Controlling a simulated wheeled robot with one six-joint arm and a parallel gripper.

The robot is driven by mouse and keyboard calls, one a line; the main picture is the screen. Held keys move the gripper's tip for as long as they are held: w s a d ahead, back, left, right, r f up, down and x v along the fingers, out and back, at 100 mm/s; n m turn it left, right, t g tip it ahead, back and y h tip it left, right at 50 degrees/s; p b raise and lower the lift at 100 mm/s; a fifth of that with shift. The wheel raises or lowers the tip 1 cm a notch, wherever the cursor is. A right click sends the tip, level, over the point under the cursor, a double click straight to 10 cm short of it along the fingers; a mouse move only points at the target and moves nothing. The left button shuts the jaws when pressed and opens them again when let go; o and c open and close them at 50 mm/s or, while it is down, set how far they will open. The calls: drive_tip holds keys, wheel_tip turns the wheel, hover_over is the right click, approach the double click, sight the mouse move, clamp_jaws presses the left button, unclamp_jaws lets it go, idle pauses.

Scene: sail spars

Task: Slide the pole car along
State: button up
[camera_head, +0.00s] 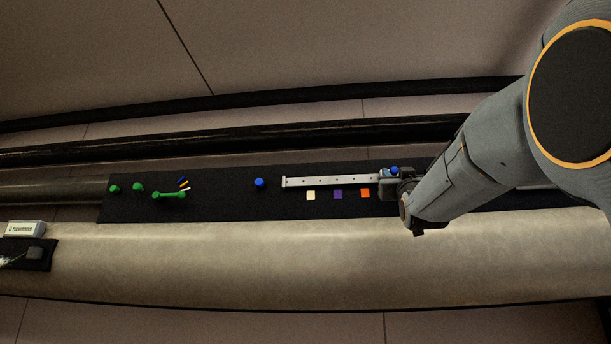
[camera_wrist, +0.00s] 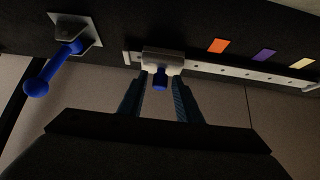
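A gap shows between the peg and each finger. In the head view the rail (camera_head: 330,181) runs left from my gripper (camera_head: 385,184), which hides the car's place. Orange (camera_head: 365,193), purple (camera_head: 338,194) and cream (camera_head: 311,195) squares lie along the rail.
A blue ball-ended lever (camera_wrist: 54,70) stands beside the rail's end in the wrist view. A blue knob (camera_head: 260,182) and several green fittings (camera_head: 170,195) are on the dark panel (camera_head: 225,205) to the left in the head view. The rail's length looks clear.

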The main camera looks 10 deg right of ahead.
clamp_jaws()
drive_tip(key=shift+a+f+b, duration=0.1)
drive_tip(key=shift+a+b, duration=0.05)
drive_tip(key=shift+b, duration=0.15)
drive_tip(key=shift+w+a+p, duration=0.15)
drive_tip(key=shift+w+a, duration=0.8)
drive_tip(key=shift+a, duration=2.25)
drive_tip(key=shift+w+a+p, duration=0.2)
drive_tip(key=shift+w+a, duration=0.7)
drive_tip(key=shift+a, duration=2.25)
drive_tip(key=shift+w+a+p, duration=0.15)
drive_tip(key=shift+w+a, duration=0.8)
drive_tip(key=shift+a, duration=2.35)
